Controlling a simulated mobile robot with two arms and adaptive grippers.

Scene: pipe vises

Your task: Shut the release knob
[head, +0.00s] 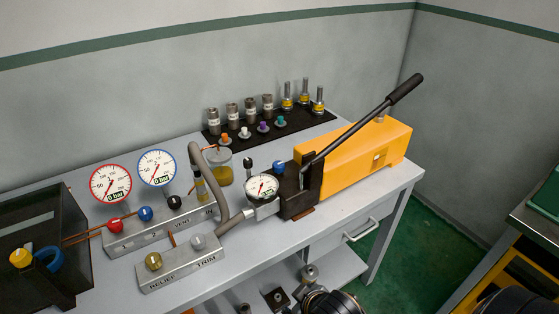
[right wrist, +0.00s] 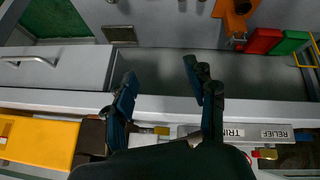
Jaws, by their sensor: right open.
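A yellow hand pump (head: 350,155) with a long black lever stands on the bench; its yellow body also shows at the left of the right wrist view (right wrist: 38,135). A blue knob (head: 279,167) and a smaller black knob (head: 249,166) sit by the pump's dark front block (head: 297,198). No label tells which is the release knob. My right gripper (right wrist: 158,76) is open and empty, its two dark fingers apart in front of the bench edge. Part of my right arm shows at the bottom of the head view. My left gripper is not in view.
A dial gauge (head: 262,187) and hose join the pump to a valve block (head: 180,264) marked RELIEF and TRIM. Two larger gauges (head: 110,183) stand behind. A black mat (head: 300,125) holds several fittings. The drawer handle (head: 360,230) sticks out below the bench top.

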